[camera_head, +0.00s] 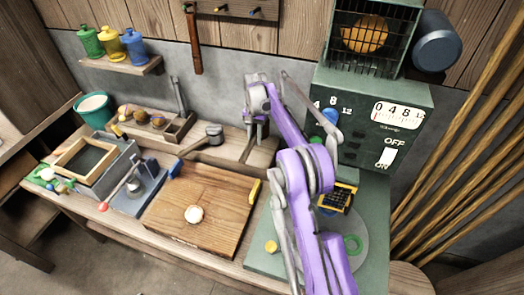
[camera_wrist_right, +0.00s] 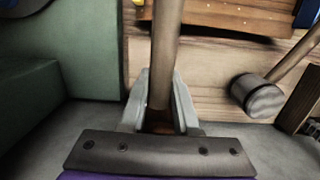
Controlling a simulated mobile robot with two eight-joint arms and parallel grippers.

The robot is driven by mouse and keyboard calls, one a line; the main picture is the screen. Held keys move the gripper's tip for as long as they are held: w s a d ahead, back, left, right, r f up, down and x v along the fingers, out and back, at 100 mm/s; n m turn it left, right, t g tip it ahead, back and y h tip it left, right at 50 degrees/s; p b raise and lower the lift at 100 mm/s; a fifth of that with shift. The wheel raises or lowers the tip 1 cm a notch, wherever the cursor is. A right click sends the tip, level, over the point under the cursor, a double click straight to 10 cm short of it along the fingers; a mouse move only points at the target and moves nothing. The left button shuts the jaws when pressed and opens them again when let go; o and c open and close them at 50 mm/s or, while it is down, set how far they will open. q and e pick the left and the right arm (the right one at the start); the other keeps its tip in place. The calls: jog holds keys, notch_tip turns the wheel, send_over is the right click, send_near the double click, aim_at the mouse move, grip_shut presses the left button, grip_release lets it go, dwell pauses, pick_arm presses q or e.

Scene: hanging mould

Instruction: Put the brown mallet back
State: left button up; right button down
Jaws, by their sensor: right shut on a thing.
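My right gripper (camera_head: 257,122) is over the back of the bench, just left of the green machine. In the right wrist view my right gripper (camera_wrist_right: 160,110) is shut on a brown wooden handle (camera_wrist_right: 166,45), the brown mallet's. The handle runs away from the jaws out of the top of that view, and the head cannot be made out. A peg rack (camera_head: 230,9) is on the wall above, with a reddish-brown tool (camera_head: 194,42) hanging at its left and bare pegs to the right. My left gripper is not in view.
A grey-headed mallet (camera_head: 214,132) lies on the bench left of my gripper; it also shows in the wrist view (camera_wrist_right: 258,97). The green machine (camera_head: 350,105) stands close on the right. A wooden board (camera_head: 215,205) lies in front. A shelf (camera_head: 125,66) holds jars.

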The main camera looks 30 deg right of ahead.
notch_tip(320, 180, down, 9)
jog(key=shift+f, duration=0.1)
dwell(0.3)
jog(key=c, duration=0.6)
grip_release()
jog(key=shift+f, duration=0.1)
jog(key=shift+c, duration=0.2)
